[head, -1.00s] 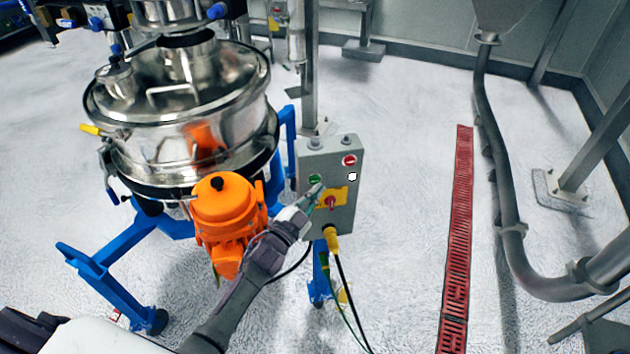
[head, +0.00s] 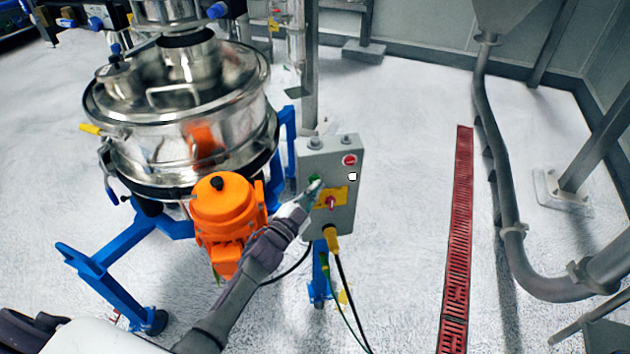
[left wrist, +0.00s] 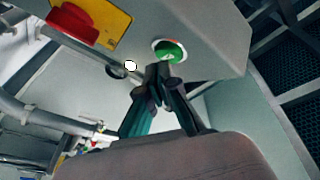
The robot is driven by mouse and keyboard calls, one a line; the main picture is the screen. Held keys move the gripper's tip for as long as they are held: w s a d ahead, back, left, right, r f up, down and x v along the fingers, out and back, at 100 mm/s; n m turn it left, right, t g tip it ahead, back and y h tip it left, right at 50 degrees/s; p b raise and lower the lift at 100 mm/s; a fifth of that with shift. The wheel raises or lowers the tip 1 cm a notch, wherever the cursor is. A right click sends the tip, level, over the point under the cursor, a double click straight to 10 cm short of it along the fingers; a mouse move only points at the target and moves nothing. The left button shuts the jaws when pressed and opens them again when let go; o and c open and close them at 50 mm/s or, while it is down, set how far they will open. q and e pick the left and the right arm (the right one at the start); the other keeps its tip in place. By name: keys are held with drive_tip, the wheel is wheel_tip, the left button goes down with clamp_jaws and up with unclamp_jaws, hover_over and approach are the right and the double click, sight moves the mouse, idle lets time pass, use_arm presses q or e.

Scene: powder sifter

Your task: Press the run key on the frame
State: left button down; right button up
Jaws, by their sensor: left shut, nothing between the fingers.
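The grey control box (head: 340,222) stands upright on the blue frame. Its face carries a green round key (left wrist: 169,51) with a pale rim, a red round button (head: 349,160) and a red rotary switch on a yellow plate (head: 344,192). My left gripper (head: 316,184) reaches in from the lower left, shut and empty, with its fingertips at the green key. In the left wrist view the fingertips (left wrist: 159,70) lie just below the green key and overlap its lower edge; I cannot tell whether they touch it. In the head view the gripper mostly hides this key. My right gripper is not in view.
The steel sifter (head: 190,120) and its orange motor (head: 228,215) stand left of the box, close to my left arm. Cables (head: 340,290) hang below the box. The floor right of the box is clear up to a red drain grate (head: 460,230).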

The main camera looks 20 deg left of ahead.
use_arm(q)
drive_tip(key=shift+w+a, duration=0.2)
drive_tip(key=shift+w, duration=0.15)
idle(0.3)
idle(0.4)
drive_tip(key=shift+s+d, duration=0.45)
drive_tip(key=shift+s, duration=0.3)
drive_tip(key=s, duration=0.1)
drive_tip(key=s+d+p, duration=0.1)
drive_tip(key=s, duration=0.1)
drive_tip(key=s+d+p, duration=0.1)
drive_tip(key=shift+s+d, duration=0.15)
drive_tip(key=shift+d, duration=0.1)
drive_tip(key=shift+f, duration=0.1)
idle(0.5)
